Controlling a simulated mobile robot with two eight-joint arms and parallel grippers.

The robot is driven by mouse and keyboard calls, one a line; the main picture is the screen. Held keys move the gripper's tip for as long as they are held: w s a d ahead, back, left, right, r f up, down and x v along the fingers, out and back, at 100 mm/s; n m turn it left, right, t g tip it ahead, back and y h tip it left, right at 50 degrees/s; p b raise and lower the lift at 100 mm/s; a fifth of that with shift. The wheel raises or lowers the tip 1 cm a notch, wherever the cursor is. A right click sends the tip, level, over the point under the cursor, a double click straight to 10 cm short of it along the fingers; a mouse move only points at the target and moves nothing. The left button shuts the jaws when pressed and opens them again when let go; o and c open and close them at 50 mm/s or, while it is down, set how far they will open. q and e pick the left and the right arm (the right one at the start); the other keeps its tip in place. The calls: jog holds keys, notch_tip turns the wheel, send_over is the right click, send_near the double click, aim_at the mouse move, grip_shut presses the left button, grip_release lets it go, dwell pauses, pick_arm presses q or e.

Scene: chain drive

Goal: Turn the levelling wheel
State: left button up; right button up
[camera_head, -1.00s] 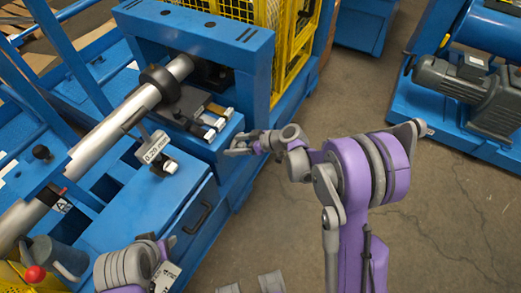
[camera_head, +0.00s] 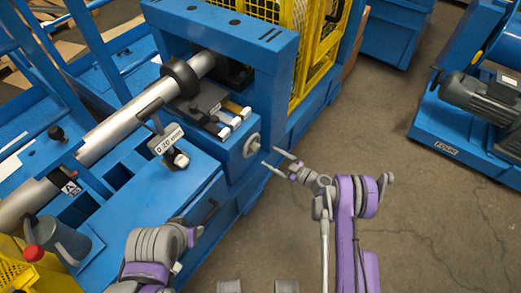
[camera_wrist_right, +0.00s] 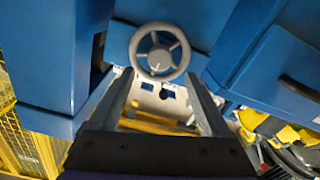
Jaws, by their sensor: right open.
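The levelling wheel (camera_head: 251,146) is a small grey spoked handwheel on the right-hand face of a blue machine block. In the right wrist view the wheel (camera_wrist_right: 159,52) is seen face-on, its rim and spokes clear, just beyond and between the fingertips. My right gripper (camera_head: 271,158) is open and empty, its two fingers apart and pointing at the wheel with a small visible gap in the head view. A white tag (camera_head: 168,139) reading about 0.20 mm/m stands on the machine.
A blue frame (camera_head: 222,22) and yellow mesh guard (camera_head: 316,60) stand behind the wheel. A silver shaft (camera_head: 130,122) runs along the machine. A grey motor (camera_head: 483,108) sits at the right. The concrete floor (camera_head: 400,170) between is clear.

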aim_at(258, 149)
jog(key=x, duration=0.7)
jog(key=shift+w, duration=0.1)
grip_shut()
